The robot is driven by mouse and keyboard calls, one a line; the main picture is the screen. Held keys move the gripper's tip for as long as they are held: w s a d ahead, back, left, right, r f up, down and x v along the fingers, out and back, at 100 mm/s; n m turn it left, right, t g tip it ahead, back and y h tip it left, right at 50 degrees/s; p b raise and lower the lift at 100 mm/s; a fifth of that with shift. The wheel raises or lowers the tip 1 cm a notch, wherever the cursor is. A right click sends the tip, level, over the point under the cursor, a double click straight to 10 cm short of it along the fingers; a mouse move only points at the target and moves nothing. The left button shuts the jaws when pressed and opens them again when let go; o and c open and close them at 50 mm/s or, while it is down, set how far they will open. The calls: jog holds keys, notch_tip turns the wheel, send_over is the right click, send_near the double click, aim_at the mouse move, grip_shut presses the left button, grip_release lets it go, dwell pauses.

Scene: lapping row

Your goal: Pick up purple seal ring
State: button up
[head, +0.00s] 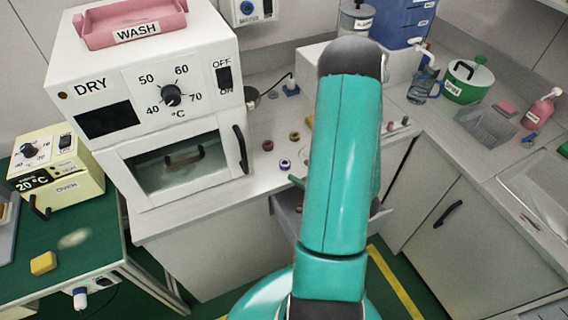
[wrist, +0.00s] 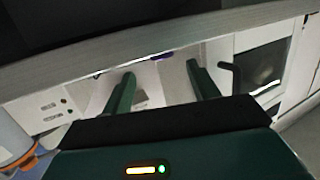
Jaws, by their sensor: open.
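The purple seal ring (head: 285,164) lies on the grey worktop near its front edge, right of the dryer door, with a pale centre. In the wrist view only a purple sliver (wrist: 162,57) shows at the worktop's edge, between and beyond the fingertips. My gripper (wrist: 160,70) is open, its two green fingers apart with nothing between them. In the head view my teal arm hides most of the gripper; a small green tip shows just right of the ring. I cannot tell the exact gap to the ring.
Two brown rings (head: 268,145) (head: 294,135) lie behind the purple one. The white dryer (head: 150,90) stands close on the left. An open drawer (head: 287,212) juts out below the worktop. A grey bin (head: 486,125) and green pot (head: 468,82) stand right.

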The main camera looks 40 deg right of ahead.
aim_at(283, 162)
jog(key=x, duration=0.6)
jog(key=shift+a, duration=0.2)
jog(key=c, duration=1.1)
